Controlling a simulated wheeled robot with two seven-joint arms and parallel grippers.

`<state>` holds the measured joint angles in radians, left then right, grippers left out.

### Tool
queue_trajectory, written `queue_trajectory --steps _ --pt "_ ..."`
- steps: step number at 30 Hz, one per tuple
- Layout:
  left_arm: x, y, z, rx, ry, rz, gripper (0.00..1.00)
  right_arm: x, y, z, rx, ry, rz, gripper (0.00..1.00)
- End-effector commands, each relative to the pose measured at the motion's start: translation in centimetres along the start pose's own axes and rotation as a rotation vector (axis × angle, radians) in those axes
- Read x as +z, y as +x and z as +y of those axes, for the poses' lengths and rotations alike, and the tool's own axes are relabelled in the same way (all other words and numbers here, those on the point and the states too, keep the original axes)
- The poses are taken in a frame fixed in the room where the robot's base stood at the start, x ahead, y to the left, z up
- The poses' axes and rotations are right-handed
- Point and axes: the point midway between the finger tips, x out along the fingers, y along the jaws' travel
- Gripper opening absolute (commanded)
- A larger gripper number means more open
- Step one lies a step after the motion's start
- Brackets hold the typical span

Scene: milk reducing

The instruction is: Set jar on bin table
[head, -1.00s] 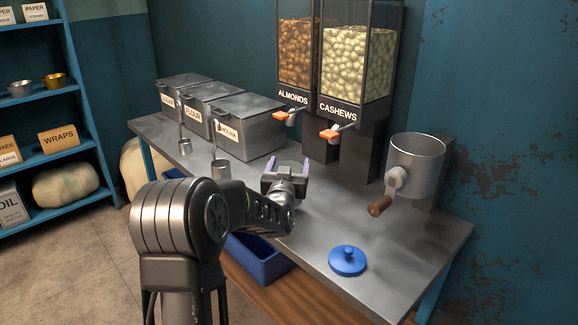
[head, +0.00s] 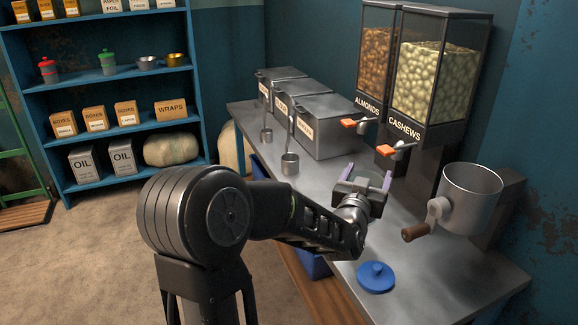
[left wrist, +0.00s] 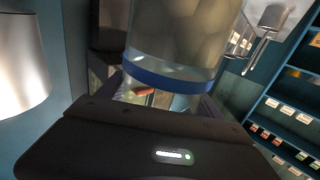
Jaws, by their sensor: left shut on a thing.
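My left gripper (head: 364,184) is above the grey metal bin table (head: 440,268), in front of the nut dispensers. It is shut on a clear jar (left wrist: 172,45) with a blue band, which fills the upper middle of the left wrist view. In the head view the jar is hard to make out, and whether its base touches the table cannot be told. A round blue lid (head: 376,279) with a knob lies on the table near its front edge. My right gripper is in neither view.
Lidded metal bins (head: 338,128) line the back left of the table, with scoops (head: 290,164) before them. The cashew dispenser (head: 434,85) stands behind my gripper. A metal drum with a crank (head: 470,200) is at right. Bare tabletop lies around the lid.

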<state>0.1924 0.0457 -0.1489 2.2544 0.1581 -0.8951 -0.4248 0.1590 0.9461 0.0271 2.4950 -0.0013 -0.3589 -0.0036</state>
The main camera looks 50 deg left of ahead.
Motion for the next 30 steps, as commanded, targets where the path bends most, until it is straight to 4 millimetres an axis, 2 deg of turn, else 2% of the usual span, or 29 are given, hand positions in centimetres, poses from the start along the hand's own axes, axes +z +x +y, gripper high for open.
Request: queue_trajectory --steps 9,11,18,21,30 --pt "0.2 0.1 -0.1 -0.003 0.0 0.003 0.02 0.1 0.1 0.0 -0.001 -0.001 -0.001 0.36" --pt "0.9 0.1 -0.1 -0.004 0.001 0.002 0.02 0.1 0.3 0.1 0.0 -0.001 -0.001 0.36" --pt "5.1 0.1 -0.1 -0.003 0.0 0.0 0.02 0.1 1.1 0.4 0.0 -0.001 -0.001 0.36" --pt "6.0 0.1 -0.1 -0.003 0.0 0.002 0.02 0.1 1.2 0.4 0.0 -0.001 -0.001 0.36" --pt "6.1 0.1 -0.1 -0.004 -0.001 0.005 0.02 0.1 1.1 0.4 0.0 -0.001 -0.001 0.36"
